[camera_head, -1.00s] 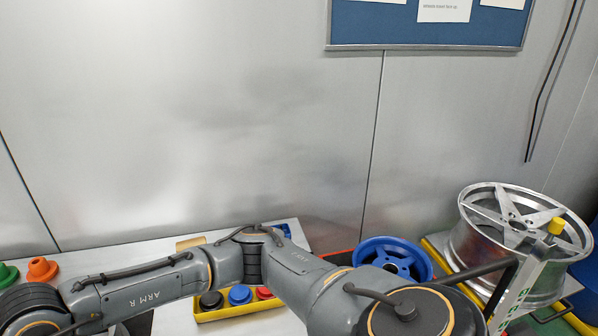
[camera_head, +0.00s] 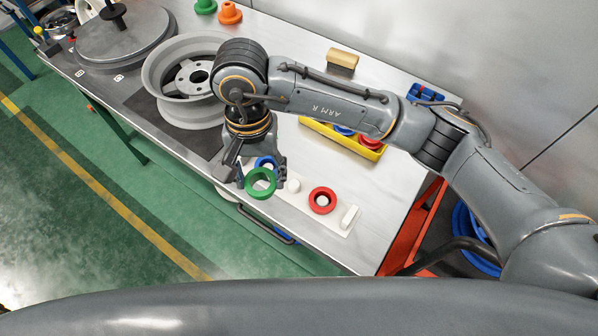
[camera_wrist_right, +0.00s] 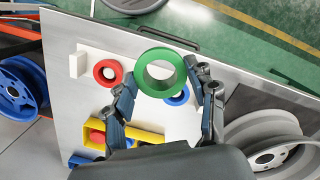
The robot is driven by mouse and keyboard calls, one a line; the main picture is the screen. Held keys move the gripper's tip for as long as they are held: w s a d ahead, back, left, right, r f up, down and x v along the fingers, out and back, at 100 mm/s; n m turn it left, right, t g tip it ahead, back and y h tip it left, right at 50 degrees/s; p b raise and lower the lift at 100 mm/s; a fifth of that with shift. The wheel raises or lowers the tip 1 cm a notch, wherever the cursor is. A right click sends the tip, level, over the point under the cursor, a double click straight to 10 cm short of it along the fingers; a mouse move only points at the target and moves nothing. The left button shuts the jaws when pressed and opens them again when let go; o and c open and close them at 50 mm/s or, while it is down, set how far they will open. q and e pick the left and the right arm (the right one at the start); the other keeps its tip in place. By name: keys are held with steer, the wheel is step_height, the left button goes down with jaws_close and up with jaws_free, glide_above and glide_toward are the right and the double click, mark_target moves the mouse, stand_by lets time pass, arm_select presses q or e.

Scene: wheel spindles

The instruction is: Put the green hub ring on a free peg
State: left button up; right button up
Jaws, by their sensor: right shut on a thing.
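My right gripper (camera_head: 258,174) is shut on the green hub ring (camera_head: 261,194); the ring also shows between its fingers in the right wrist view (camera_wrist_right: 139,73). It hangs above the near side of a white peg board (camera_head: 338,227). A bare white peg (camera_head: 293,185) stands just right of the green ring. A red ring (camera_head: 314,194) sits around a peg further right. A blue ring (camera_head: 264,161) is partly hidden behind the green ring and gripper; it also shows in the wrist view (camera_wrist_right: 180,100). My left gripper is not in view.
A yellow tray (camera_head: 372,154) with coloured parts lies behind the board, partly under my right arm. A grey wheel (camera_head: 160,70) stands to the left. Orange (camera_head: 229,14) and green (camera_head: 205,6) cones stand at the back. The table's front edge is close to the board.

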steer(key=p, duration=0.2)
glide_above(294, 184)
steer(key=f, duration=0.6)
steer(key=shift+s+a+f, duration=0.15)
steer(key=shift+s+a, duration=0.05)
steer(key=shift+a, duration=0.1)
steer(key=f, duration=0.1)
steer(key=f+p, duration=0.2)
steer(key=shift+w+d, duration=0.25)
steer(key=shift+d, duration=0.1)
steer(key=shift+f, duration=0.5)
steer(key=shift+f, duration=0.1)
steer(key=shift+f+b, duration=0.15)
steer(key=shift+b, duration=0.15)
steer(key=o, duration=0.7)
steer(key=shift+o, duration=0.2)
